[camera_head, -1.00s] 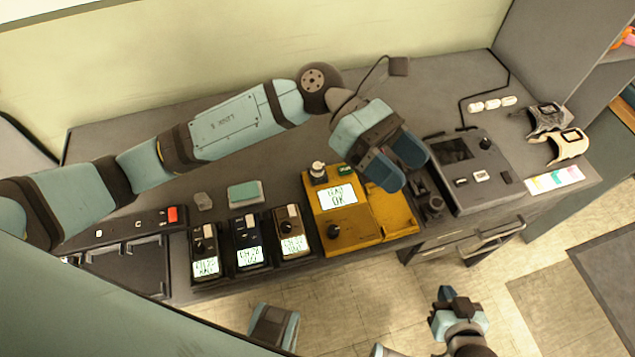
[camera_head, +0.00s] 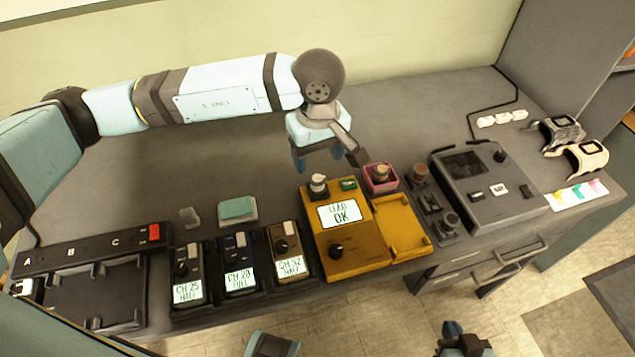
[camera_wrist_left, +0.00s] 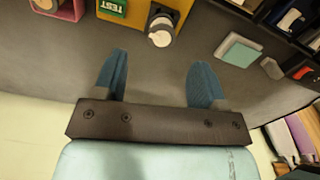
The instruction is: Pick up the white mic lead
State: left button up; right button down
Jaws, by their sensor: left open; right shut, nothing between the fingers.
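I cannot make out a lead that is surely the white mic lead. A small white-topped, dark-banded piece (camera_head: 318,185) stands on the back left of the yellow tester (camera_head: 345,262), whose screen reads "LEAD OK". It also shows in the left wrist view (camera_wrist_left: 161,30), just beyond my fingers. My left gripper (camera_head: 317,158) is open and empty, above the bench behind the tester; its two blue fingers (camera_wrist_left: 157,65) are apart with bare bench between them. My right gripper (camera_head: 453,329) is shut and empty, low in front of the bench.
Three channel packs (camera_head: 239,268) stand left of the tester. A grey console (camera_head: 490,200) and white blocks on a black cable (camera_head: 502,118) are at right. A green-topped block (camera_head: 237,209) lies left. The back bench is clear.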

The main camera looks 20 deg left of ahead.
aim_at(318, 179)
pick_arm(q)
jog(key=shift+s+d+f, duration=0.1)
jog(key=shift+f, duration=1.6)
jog(key=shift+s+f, duration=0.1)
jog(key=shift+f, duration=1.6)
jog(key=c, duration=1.1)
jog(key=shift+o, duration=0.2)
jog(key=shift+r, duration=0.1)
